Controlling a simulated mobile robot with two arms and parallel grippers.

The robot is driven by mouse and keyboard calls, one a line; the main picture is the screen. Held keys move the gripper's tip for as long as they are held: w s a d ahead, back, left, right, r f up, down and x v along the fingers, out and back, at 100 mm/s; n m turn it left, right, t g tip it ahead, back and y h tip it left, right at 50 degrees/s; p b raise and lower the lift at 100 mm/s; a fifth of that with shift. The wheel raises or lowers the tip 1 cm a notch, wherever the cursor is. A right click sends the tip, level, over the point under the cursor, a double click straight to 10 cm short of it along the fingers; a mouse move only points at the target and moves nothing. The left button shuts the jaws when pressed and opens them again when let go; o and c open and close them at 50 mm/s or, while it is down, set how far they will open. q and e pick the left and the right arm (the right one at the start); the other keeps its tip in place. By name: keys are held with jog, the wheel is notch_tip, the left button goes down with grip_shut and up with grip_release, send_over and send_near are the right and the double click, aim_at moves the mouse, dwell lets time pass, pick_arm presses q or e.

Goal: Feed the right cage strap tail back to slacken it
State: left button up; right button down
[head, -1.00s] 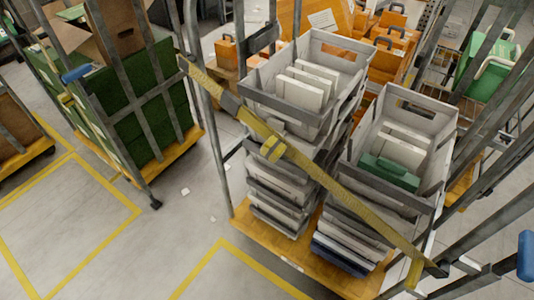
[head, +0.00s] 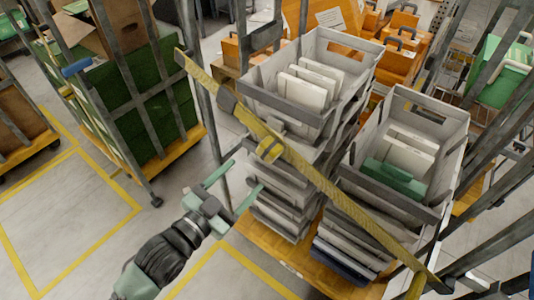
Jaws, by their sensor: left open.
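A yellow strap (head: 330,188) runs diagonally across the front of the right cage, from the upper left post down to the lower right post. A dark piece (head: 227,101) sits on its upper part, and a short yellow fold (head: 270,149) sits near its middle. A short yellow end (head: 416,286) hangs near the lower right. I cannot tell which piece is the tail. My left gripper (head: 246,175) is open and empty, left of and below the fold, apart from the strap in the picture. My right gripper is not in view.
Two stacks of grey totes (head: 290,98) stand on the cage's orange base (head: 262,248) behind the strap. A green-loaded cage (head: 150,125) stands at left, with clear floor (head: 75,215) in front. Metal cage bars (head: 490,190) crowd the right.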

aim_at(264, 156)
pick_arm(q)
jog(key=shift+h, duration=0.4)
jog(key=w+d+r, duration=0.1)
jog(key=w+d+r+p, duration=0.1)
jog(key=w+d, duration=0.1)
jog(key=w+d+r, duration=0.1)
jog(key=shift+w+d+p, duration=0.2)
jog(key=shift+d+p, duration=0.15)
jog(key=shift+d, duration=0.05)
jog(key=shift+w+d+m, duration=0.3)
jog(key=shift+w+d, duration=0.05)
jog(key=shift+w, duration=0.1)
jog(key=shift+f, duration=0.1)
grip_shut()
